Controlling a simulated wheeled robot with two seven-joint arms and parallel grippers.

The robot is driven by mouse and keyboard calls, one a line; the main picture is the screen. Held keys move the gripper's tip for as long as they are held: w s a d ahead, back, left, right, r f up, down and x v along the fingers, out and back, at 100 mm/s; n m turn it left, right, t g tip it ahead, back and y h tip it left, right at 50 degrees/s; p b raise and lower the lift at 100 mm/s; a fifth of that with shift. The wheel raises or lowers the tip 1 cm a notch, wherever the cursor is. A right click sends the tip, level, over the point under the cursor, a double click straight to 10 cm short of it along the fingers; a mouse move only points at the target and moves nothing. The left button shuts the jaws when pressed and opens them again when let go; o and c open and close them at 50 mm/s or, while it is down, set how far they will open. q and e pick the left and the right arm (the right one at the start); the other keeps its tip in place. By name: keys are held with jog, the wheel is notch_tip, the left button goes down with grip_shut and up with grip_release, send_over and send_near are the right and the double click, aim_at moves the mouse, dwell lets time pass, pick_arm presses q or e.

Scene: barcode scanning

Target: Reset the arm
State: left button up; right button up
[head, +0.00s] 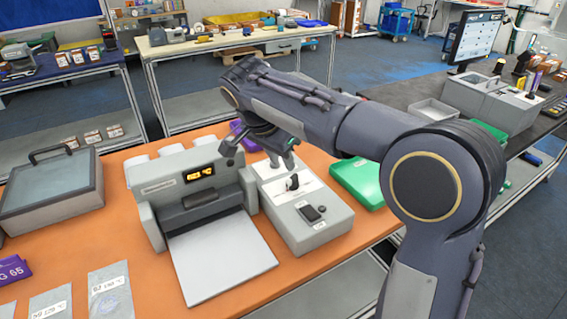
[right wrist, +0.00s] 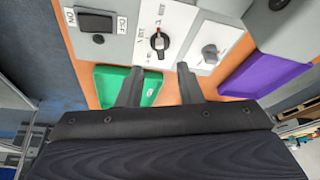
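My right arm reaches in from the right in the head view. My right gripper (head: 281,160) points down above the back part of a grey control box (head: 318,230). In the right wrist view the two fingers of my right gripper (right wrist: 160,82) stand apart with nothing between them, so it is open and empty. Beyond them the box shows a white panel with a black knob (right wrist: 159,41), a grey knob (right wrist: 209,53) and a black switch (right wrist: 93,26). I cannot tell whether a finger touches the box. My left gripper is not in view.
A grey machine with a lit display (head: 200,173) and white plate (head: 222,255) stands left of the box on the orange table (head: 128,258). A green tray (head: 360,178) lies to its right. A lidded grey case (head: 52,195) and bags (head: 110,290) are at left.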

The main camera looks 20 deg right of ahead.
dwell(0.4)
jog(key=s+d+n+y, duration=0.1)
jog(key=s, duration=0.1)
jog(key=s+d+f+n+y, duration=0.1)
jog(key=s, duration=0.1)
jog(key=s+d, duration=0.1)
jog(key=s, duration=0.1)
jog(key=shift+s+d+f+n+y+p, duration=0.2)
jog(key=shift+s+d+n+y+p, duration=0.1)
jog(key=shift+d+n+y, duration=0.1)
jog(key=s, duration=0.2)
jog(key=s+f+n+y, duration=0.1)
jog(key=s, duration=0.1)
jog(key=s+n+y, duration=0.1)
jog(key=s, duration=0.1)
jog(key=shift+s+d+f+t, duration=0.1)
jog(key=shift+d+f+t, duration=0.05)
jog(key=shift+d+t, duration=0.2)
jog(key=s+a+f+n+t+y, duration=0.1)
jog(key=s+a+f+n, duration=0.1)
jog(key=s, duration=0.5)
jog(key=s+a+f+n+t+y+p, duration=0.1)
jog(key=s+a+f+n+t+y, duration=0.1)
jog(key=s+f+n, duration=0.2)
jog(key=s, duration=0.3)
jog(key=shift+a, duration=0.25)
